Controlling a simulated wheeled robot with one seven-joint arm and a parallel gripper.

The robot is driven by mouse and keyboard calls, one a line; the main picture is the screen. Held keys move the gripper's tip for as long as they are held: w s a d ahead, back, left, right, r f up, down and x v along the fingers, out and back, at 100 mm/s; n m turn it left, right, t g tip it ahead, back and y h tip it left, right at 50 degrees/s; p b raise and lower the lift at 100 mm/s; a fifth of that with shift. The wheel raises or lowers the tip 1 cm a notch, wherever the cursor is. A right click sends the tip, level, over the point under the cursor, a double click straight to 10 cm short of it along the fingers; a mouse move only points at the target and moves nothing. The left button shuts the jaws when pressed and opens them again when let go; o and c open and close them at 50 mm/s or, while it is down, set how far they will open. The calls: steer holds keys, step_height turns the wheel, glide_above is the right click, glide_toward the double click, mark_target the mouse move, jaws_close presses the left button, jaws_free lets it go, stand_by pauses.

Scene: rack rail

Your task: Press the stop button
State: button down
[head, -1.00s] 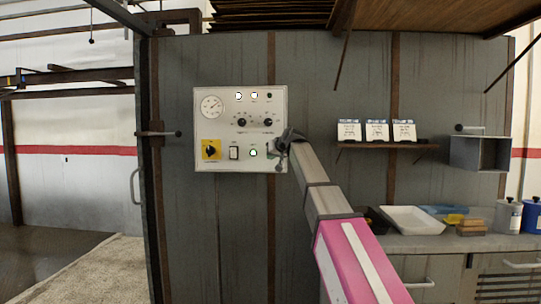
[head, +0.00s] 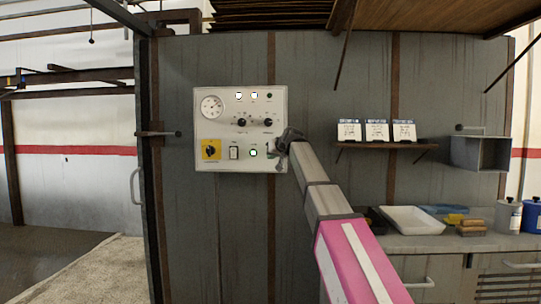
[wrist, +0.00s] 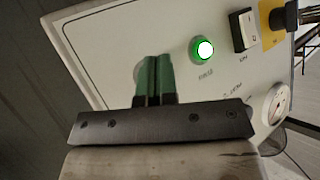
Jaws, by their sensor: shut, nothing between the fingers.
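The pale control panel (head: 222,128) is on the grey wall in the head view and fills much of the wrist view (wrist: 110,45). A green-lit round button (head: 253,153) sits in its bottom row and glows in the wrist view (wrist: 204,50). I cannot make out a stop button; the panel spot beside the green button is covered by my fingers. My gripper (wrist: 153,62) is shut and empty, its green fingertips pointing at the panel left of the lit button in the wrist view. Whether they touch the panel, I cannot tell.
The panel also has a yellow-backed rotary switch (head: 211,149), a rocker switch (head: 234,153), knobs and a gauge (head: 211,106). To the right, a small shelf (head: 385,146) holds cards above a counter (head: 420,243) with a white tray (head: 413,219).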

steer(key=shift+w, duration=0.4)
stand_by(0.3)
steer(key=shift+s, duration=0.85)
steer(key=shift+s, duration=0.1)
steer(key=s, duration=0.4)
steer(key=shift+s+a, duration=0.1)
steer(key=shift+s, duration=0.3)
stand_by(0.6)
